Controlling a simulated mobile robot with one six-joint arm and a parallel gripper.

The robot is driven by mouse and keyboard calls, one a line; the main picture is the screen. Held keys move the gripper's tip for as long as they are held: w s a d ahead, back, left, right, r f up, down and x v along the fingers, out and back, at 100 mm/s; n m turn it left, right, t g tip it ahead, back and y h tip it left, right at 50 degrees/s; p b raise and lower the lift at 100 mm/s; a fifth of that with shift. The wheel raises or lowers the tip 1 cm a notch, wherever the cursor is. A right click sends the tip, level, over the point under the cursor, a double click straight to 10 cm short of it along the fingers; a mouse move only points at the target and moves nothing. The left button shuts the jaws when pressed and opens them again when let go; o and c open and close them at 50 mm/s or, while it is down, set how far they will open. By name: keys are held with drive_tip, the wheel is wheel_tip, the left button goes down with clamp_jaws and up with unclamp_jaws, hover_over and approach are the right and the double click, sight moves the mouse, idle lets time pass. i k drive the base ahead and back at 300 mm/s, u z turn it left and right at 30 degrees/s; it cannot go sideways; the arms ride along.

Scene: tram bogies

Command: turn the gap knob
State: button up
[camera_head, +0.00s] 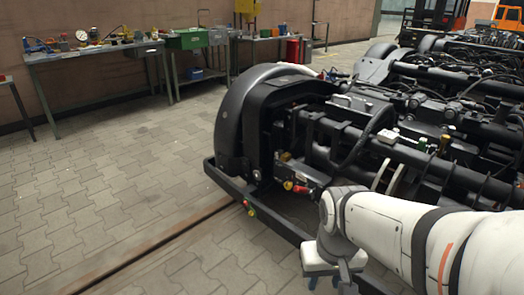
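The black tram bogie (265,125) fills the right half of the view, with a large rounded wheel cover at its near left end. A small yellow and red knob-like part (289,186) sits low on the bogie, just left of my wrist. I cannot tell which of these is the gap knob. My white arm reaches in from the lower right. My gripper (323,283) appears to point down below the wrist, apart from both coloured parts. Its fingers are too small and partly hidden to read.
The low black rail (285,228) runs along the bogie's near side, close to my wrist. A floor track (150,253) crosses the paving at lower left. Workbenches (95,50) with tools and a green box (187,38) stand along the back wall. The paved floor at left is clear.

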sight(288, 185)
drive_tip(key=u, duration=0.45)
drive_tip(key=i, duration=1.5)
drive_tip(key=u, duration=0.4)
